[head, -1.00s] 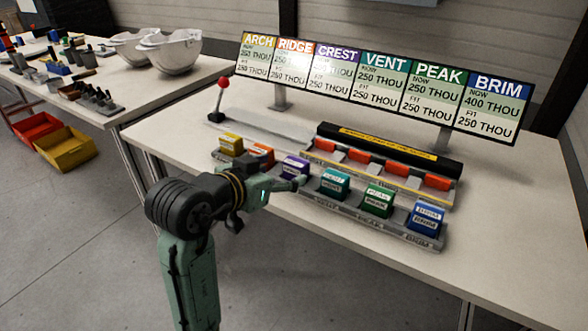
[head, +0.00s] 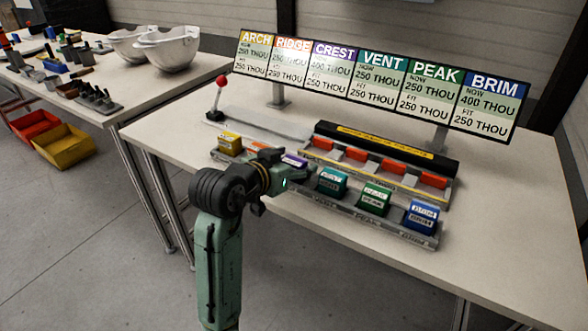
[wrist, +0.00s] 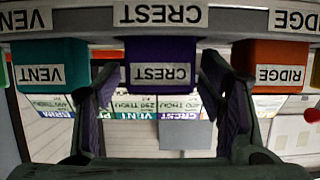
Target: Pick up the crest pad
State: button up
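The crest pad (head: 294,160) is a purple block with a white label, in the front row of the rack on the table. In the wrist view the crest pad (wrist: 160,50) appears upside down, near the top middle, with its CREST label facing me. My gripper (wrist: 162,85) is open, its two dark fingers on either side of the pad's lower picture edge, with gaps visible. In the head view my gripper (head: 298,180) is in front of the pad and partly hides it. I cannot tell whether a finger touches it.
The orange ridge pad (wrist: 270,65) and teal vent pad (wrist: 48,75) flank it closely. The green peak pad (head: 373,196) and blue brim pad (head: 421,215) stand farther right. A sign board (head: 375,85) and a red-knobbed lever (head: 221,82) are behind.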

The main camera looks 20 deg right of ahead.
jog(key=c, duration=1)
jog(key=shift+c, duration=0.2)
